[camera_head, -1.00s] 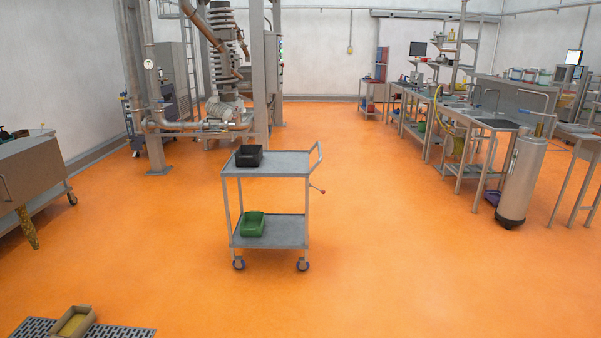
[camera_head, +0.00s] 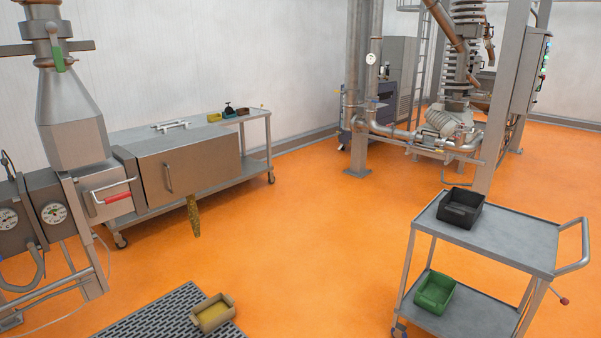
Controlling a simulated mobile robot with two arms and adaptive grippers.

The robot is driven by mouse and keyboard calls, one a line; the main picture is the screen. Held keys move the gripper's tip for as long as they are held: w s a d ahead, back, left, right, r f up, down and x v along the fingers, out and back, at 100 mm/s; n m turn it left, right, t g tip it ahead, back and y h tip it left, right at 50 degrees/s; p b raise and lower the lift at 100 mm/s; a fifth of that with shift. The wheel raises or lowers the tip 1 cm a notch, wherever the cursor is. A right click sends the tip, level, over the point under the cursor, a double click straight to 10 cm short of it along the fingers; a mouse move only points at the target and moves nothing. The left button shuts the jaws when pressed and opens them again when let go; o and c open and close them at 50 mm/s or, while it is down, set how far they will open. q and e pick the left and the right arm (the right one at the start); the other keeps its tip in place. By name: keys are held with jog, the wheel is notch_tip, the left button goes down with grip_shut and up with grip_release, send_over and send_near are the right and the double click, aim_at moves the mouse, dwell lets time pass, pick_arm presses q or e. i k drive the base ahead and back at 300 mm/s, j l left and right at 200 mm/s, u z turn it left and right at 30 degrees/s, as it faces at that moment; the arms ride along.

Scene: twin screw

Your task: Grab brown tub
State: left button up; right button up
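A tan-brown open tub (camera_head: 203,326) with yellowish contents sits at the right end of a dark floor grate (camera_head: 150,325), low in the head view. It stands upright and nothing touches it. Small containers also sit on the far machine table, among them a yellow one (camera_head: 214,117) and a reddish-brown one (camera_head: 243,111); they are too small to tell clearly. Neither of my grippers is in view.
A grey two-shelf cart (camera_head: 520,241) stands at right with a black tub (camera_head: 461,207) on top and a green tub (camera_head: 435,291) below. Orange floor (camera_head: 310,230) between is clear.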

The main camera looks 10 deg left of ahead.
aim_at(215, 311)
jog(key=i+j+u, duration=0.2)
jog(key=i+u, duration=0.25)
jog(key=i+j+u, duration=0.1)
jog(key=i+u, duration=0.6)
jog(key=u, duration=0.15)
